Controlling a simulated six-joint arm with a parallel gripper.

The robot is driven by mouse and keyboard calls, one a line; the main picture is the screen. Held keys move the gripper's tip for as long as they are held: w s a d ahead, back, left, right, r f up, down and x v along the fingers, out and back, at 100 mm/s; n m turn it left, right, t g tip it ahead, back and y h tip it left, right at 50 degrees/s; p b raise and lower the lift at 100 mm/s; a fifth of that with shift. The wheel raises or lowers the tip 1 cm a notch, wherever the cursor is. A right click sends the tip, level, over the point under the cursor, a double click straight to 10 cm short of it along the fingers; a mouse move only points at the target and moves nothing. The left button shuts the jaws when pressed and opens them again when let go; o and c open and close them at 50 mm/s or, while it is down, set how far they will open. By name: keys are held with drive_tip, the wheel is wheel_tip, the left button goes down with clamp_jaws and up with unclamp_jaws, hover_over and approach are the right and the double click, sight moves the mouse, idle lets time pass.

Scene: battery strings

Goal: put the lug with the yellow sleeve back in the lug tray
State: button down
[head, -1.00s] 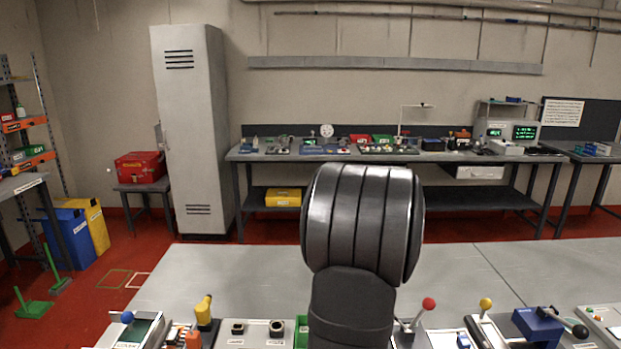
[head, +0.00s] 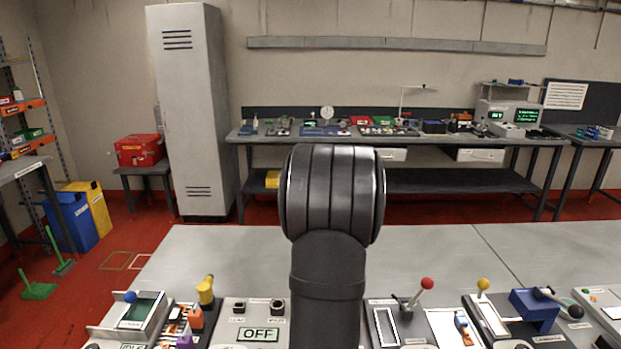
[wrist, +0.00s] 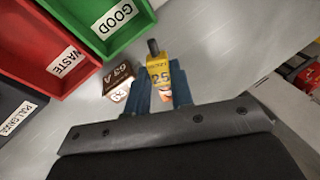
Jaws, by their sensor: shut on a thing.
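In the wrist view, my gripper (wrist: 160,72) is shut on a yellow-sleeved piece (wrist: 158,76), which sits between its two blue-grey fingers. The piece bears dark markings that look like "25" and has a dark end pointing away from my wrist. I take it as the lug with the yellow sleeve. In the head view, my own arm hides the gripper and the lug. I cannot make out which container is the lug tray.
A brown block marked "63 A" (wrist: 117,80) lies close left of the fingers. Beyond it are a red WASTE bin (wrist: 45,45), a green GOOD bin (wrist: 117,38) and a dark bin (wrist: 18,112). A lever with a red knob (head: 427,283) stands right of my arm.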

drive_tip(key=s+d+r+n+g+h, duration=0.1)
drive_tip(key=s+d+r, duration=0.25)
drive_tip(key=d, duration=0.65)
drive_tip(key=s+d+r+n+g+h, duration=0.15)
drive_tip(key=d+r, duration=0.25)
drive_tip(key=d, duration=0.6)
drive_tip(key=s+d+r+n, duration=0.2)
drive_tip(key=s+d+r, duration=0.2)
drive_tip(key=d, duration=0.7)
drive_tip(key=m, duration=0.1)
hover_over(445, 335)
wheel_tip(445, 335, down, 9)
drive_tip(key=shift+h, duration=0.45)
drive_tip(key=shift+f, duration=3)
drive_tip(key=shift+f, duration=0.6)
drive_tip(key=c, duration=1.2)
unclamp_jaws()
wheel_tip(445, 335, up, 17)
drive_tip(key=shift+r, duration=0.2)
